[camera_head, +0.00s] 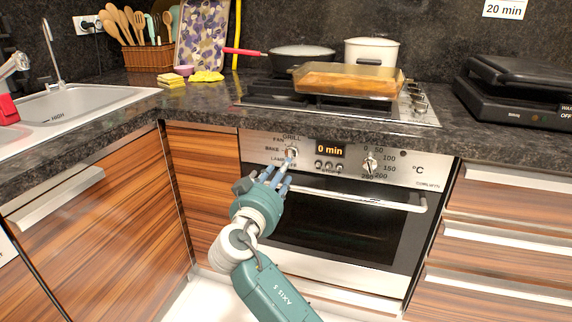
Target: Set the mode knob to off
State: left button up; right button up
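The mode knob (291,153) is the left knob on the oven's control panel, with small labels including grill, fan, bake and lamp around it. Its exact setting is too small to read. My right gripper (279,174) is in front of the panel, just below and left of the knob, with its fingers pointing up at it. The fingertips are close to the knob; I cannot tell whether they touch it or how far they are open. My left gripper is not in view.
The oven display (330,150) reads 0 min, and a temperature knob (369,164) sits to its right. The oven door handle (350,196) sticks out below. The counter edge (340,135) overhangs the panel. A glass baking dish (347,82) stands on the hob above.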

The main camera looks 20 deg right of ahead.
jog(key=v, duration=0.4)
jog(key=shift+f, duration=0.1)
